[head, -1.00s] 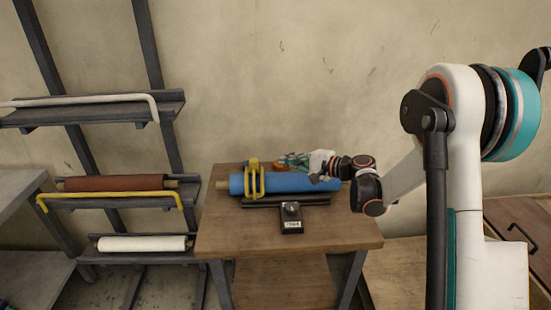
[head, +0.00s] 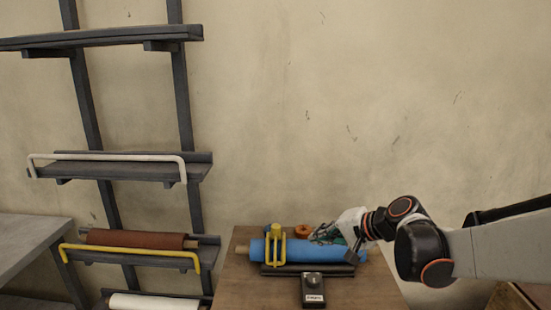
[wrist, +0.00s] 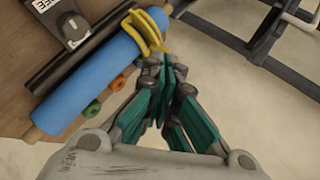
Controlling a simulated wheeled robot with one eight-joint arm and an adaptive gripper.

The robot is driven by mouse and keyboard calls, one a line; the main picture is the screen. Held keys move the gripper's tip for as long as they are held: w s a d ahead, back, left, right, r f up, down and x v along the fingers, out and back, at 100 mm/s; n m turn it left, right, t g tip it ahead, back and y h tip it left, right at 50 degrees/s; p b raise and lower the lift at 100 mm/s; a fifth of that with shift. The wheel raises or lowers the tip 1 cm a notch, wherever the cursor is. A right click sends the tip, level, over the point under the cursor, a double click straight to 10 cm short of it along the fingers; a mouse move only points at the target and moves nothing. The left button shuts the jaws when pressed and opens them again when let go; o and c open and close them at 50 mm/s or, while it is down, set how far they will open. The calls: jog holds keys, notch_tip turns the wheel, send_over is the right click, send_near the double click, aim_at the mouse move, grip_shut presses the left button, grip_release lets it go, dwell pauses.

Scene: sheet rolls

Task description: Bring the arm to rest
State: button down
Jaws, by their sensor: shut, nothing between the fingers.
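My gripper (head: 318,233) is at the right in the head view, just behind and above a blue roll, with its teal fingers pointing left. In the wrist view my gripper (wrist: 167,75) has its fingertips together with nothing between them. The blue roll (head: 318,250) lies along a dark holder on a wooden table (head: 270,289). A yellow clamp (head: 276,245) stands over its left part. In the wrist view the blue roll (wrist: 88,82) lies to the left of the fingers, apart from them. The yellow clamp (wrist: 148,32) shows beyond the fingertips.
A black device with a knob (head: 313,291) sits in front of the roll. Orange (head: 303,231) and green rings (wrist: 92,110) lie behind it. A rack at left holds a brown roll (head: 135,239) and a white roll (head: 150,302). The wall above the table is bare.

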jog(key=s+d+n+h, duration=0.3)
jog(key=s+d+h, duration=0.1)
jog(key=s, duration=0.9)
jog(key=s+d+n+h, duration=0.4)
jog(key=s, duration=0.9)
jog(key=shift+s+f, duration=0.3)
jog(key=shift+s, duration=0.1)
jog(key=c, duration=2.4)
grip_release()
